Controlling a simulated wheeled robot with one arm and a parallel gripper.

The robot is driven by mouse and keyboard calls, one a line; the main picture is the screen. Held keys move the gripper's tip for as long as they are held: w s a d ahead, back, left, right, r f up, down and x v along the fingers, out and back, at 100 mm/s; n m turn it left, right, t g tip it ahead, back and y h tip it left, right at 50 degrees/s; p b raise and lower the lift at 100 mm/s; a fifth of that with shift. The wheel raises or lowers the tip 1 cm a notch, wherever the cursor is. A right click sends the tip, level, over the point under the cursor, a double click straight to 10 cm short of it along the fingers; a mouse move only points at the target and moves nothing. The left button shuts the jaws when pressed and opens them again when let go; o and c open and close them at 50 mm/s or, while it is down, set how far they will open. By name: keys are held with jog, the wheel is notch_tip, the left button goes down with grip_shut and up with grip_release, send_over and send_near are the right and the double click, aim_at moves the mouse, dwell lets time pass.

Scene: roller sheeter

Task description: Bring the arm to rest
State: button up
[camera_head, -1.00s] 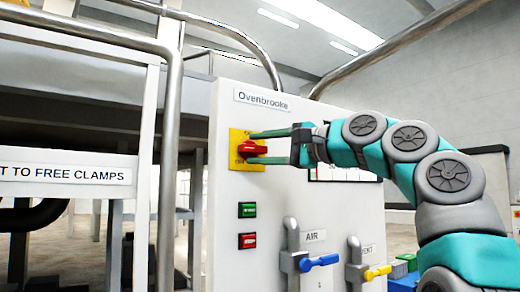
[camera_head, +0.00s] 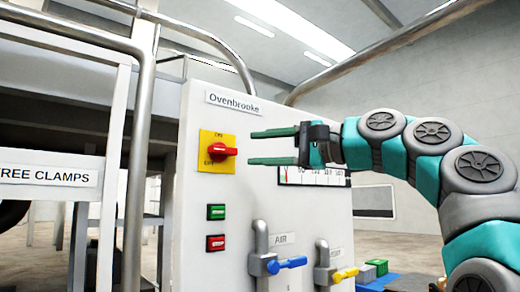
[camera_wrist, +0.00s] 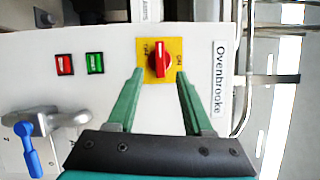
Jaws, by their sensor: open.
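My gripper (camera_head: 275,147) is open and empty, its two green fingers apart and pointing left at the white panel (camera_head: 195,122). The red rotary switch (camera_head: 222,152) on its yellow plate (camera_head: 217,137) is left of the fingertips, with a clear gap between. In the wrist view the red switch knob (camera_wrist: 159,59) shows between and beyond the two fingers of my gripper (camera_wrist: 157,82), touching neither. My teal and grey arm reaches in from the right in the head view.
Below the switch are a green button (camera_head: 216,212) and a red button (camera_head: 215,243). A blue-handled AIR valve (camera_head: 290,262) and a yellow-handled valve (camera_head: 345,274) stick out lower down. A steel pipe (camera_head: 137,170) runs at left. Open room lies right of the panel.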

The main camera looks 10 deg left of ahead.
dwell(0.6)
notch_tip(320, 180, down, 19)
jog(key=h, duration=0.5)
jog(key=s+d+f+g+h, duration=0.1)
jog(key=s+d+f+h, duration=0.15)
jog(key=f, duration=0.65)
jog(key=s+d+f+g+h, duration=0.1)
jog(key=s+d+f+h, duration=0.15)
jog(key=f, duration=0.55)
jog(key=s+d+f+n+g+h, duration=0.2)
jog(key=s+d+f+h, duration=0.1)
jog(key=s+d+f, duration=0.7)
jog(key=s+d+f+n+g+h, duration=0.2)
jog(key=s+d+f, duration=0.8)
jog(key=s+f, duration=0.6)
notch_tip(320, 180, down, 2)
jog(key=shift+s+f+n+g+h, duration=0.1)
jog(key=shift+s+n+g+h, duration=0.3)
jog(key=shift+g+h, duration=0.55)
jog(key=shift+a+t+h, duration=0.1)
jog(key=shift+t+h, duration=0.15)
